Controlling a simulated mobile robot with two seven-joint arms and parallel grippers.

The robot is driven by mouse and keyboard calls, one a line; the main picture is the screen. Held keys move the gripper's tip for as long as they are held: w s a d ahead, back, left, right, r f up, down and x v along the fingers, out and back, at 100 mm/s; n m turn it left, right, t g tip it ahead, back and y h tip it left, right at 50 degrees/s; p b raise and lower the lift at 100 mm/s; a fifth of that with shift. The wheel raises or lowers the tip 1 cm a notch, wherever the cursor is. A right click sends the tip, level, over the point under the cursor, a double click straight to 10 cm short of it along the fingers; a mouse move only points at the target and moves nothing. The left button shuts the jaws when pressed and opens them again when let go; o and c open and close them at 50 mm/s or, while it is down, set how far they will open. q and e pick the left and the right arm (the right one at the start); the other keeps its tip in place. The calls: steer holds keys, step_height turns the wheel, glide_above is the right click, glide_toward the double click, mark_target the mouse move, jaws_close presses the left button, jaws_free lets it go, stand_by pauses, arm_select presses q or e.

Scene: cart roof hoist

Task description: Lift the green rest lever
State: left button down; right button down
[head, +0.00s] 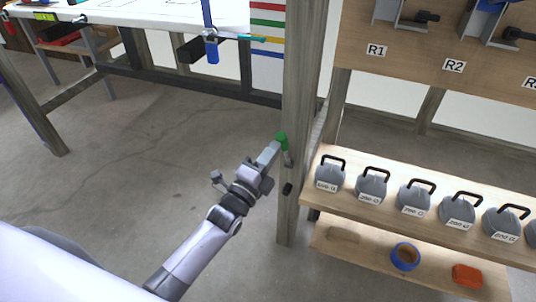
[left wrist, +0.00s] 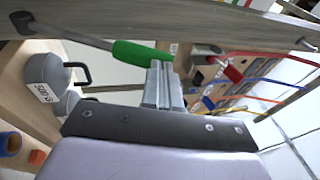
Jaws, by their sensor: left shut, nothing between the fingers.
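The green rest lever (head: 282,139) is on the wooden post in the middle of the head view. In the left wrist view its green grip (left wrist: 138,52) sits on a grey metal rod that runs to the post at upper left. My left gripper (head: 275,147) is shut and empty, with its fingertips right at the green grip. In the left wrist view the closed fingertips (left wrist: 160,66) lie close against the grip's free end. I cannot tell whether they touch it. My right gripper is not in view.
The wooden post (head: 300,110) stands right beside my gripper. A shelf (head: 332,205) to its right holds several labelled grey weights with black handles. A blue roll (head: 405,256) and an orange block (head: 467,275) lie on the lower shelf. The floor left of my arm is clear.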

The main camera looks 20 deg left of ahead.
arm_select(q)
steer(key=w+r+g+p, duration=0.1)
steer(key=w+p, duration=0.1)
steer(key=w+r+g+p, duration=0.1)
steer(key=w+r+p, duration=0.1)
steer(key=p, duration=0.1)
steer(key=w+r+g+y+p, duration=0.1)
steer(key=w+p, duration=0.1)
steer(key=w, duration=0.1)
steer(key=shift+d+r+n+g, duration=0.1)
steer(key=shift+r+n+g, duration=0.15)
steer(key=shift+n+g, duration=0.15)
steer(key=w+g+p, duration=0.1)
steer(key=w+p, duration=0.1)
steer(key=shift+w+r, duration=0.15)
steer(key=shift+w, duration=0.15)
steer(key=shift+r, duration=0.1)
